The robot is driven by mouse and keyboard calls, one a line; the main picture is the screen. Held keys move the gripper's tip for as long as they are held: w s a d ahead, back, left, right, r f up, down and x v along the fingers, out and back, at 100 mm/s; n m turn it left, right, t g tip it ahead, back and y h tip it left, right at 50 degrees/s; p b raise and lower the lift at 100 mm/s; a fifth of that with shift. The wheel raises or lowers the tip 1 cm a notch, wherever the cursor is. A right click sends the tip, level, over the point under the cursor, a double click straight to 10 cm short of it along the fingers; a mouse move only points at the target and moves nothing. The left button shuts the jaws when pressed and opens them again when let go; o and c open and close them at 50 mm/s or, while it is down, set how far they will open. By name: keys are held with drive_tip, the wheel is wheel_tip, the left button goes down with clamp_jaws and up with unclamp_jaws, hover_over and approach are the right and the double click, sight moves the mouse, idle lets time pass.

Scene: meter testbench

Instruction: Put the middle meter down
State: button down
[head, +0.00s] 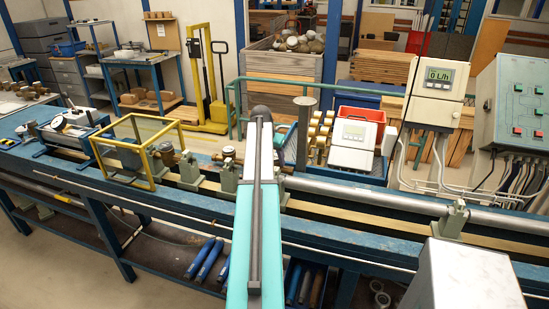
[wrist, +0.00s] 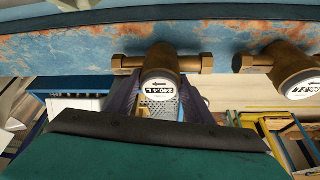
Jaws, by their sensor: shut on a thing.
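The meter in my gripper is a brass body (wrist: 160,58) with pipe stubs on both sides and a white dial reading about 240.4 L. My gripper (wrist: 160,95) has its dark fingers on either side of this meter, shut on it. A second brass meter (wrist: 292,68) with a white dial is to its right in the wrist view, apart from it. Behind both is a worn blue surface with rust patches (wrist: 90,45); I cannot tell whether the held meter touches it. In the head view my arm hides the gripper and the held meter.
The blue testbench (head: 335,225) runs across the head view, with a yellow frame (head: 150,183) on the left and a grey pipe (head: 390,194) on the right.

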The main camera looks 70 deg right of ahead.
drive_tip(key=c, duration=0.9)
unclamp_jaws()
drive_tip(key=shift+f, duration=0.1)
drive_tip(key=shift+a+r, duration=0.1)
drive_tip(key=shift+r, duration=0.15)
drive_tip(key=shift+b+v, duration=1.35)
drive_tip(key=shift+v, duration=4.55)
